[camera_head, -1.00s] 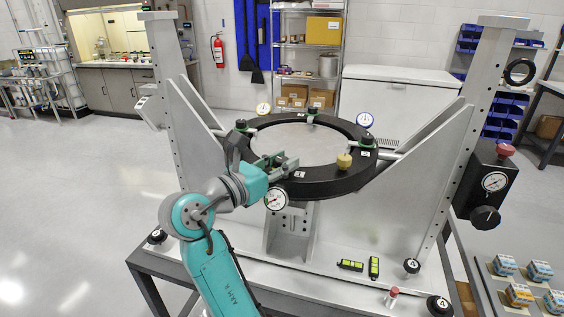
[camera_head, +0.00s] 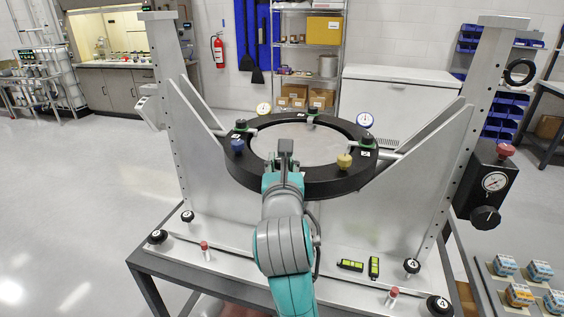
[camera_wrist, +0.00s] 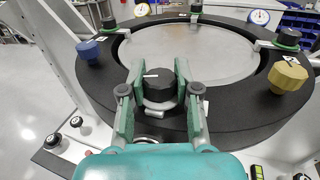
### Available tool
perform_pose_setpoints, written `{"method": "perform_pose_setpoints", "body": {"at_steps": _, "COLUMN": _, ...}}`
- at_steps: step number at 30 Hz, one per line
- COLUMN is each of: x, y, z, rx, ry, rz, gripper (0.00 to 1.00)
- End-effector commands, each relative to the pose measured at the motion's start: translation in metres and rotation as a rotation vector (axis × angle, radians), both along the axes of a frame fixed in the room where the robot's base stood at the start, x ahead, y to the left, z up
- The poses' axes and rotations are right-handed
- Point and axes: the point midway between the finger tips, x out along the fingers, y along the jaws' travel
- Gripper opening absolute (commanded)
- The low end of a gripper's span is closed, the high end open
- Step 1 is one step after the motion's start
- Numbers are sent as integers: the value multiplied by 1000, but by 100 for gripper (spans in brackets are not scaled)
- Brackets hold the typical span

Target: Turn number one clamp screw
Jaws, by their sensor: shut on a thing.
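My gripper (camera_head: 285,152) is at the front of the black ring (camera_head: 330,182), over its near edge. In the wrist view my gripper (camera_wrist: 158,90) has a finger on each side of a black clamp screw knob (camera_wrist: 160,79) with a white line on top, and is shut on it. The line points left in that view. In the head view the knob is hidden behind the gripper. No number shows beside this knob, so I cannot read which clamp it is. A round silver plate (camera_wrist: 182,45) lies inside the ring.
A blue knob (camera_wrist: 88,50) and a yellow knob (camera_wrist: 288,75) stand on the ring left and right of my gripper. Other black, green-based clamps (camera_head: 367,142) sit around it. Dial gauges (camera_head: 364,120) stand behind. Tall grey uprights (camera_head: 461,160) flank the ring.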

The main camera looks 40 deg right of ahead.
Motion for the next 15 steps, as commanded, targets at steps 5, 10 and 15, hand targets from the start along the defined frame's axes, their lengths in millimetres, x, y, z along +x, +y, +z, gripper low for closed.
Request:
{"method": "perform_pose_setpoints", "body": {"at_steps": 5, "x": 0, "y": -1, "z": 0, "rx": 1, "ry": -1, "rz": 59, "gripper": 0}}
{"method": "perform_pose_setpoints", "body": {"at_steps": 10, "x": 0, "y": 0, "z": 0, "rx": -1, "ry": 1, "rz": 90, "gripper": 0}}
{"method": "perform_pose_setpoints", "body": {"at_steps": 15, "x": 1, "y": 0, "z": 0, "rx": 0, "ry": 0, "rz": 100, "gripper": 0}}
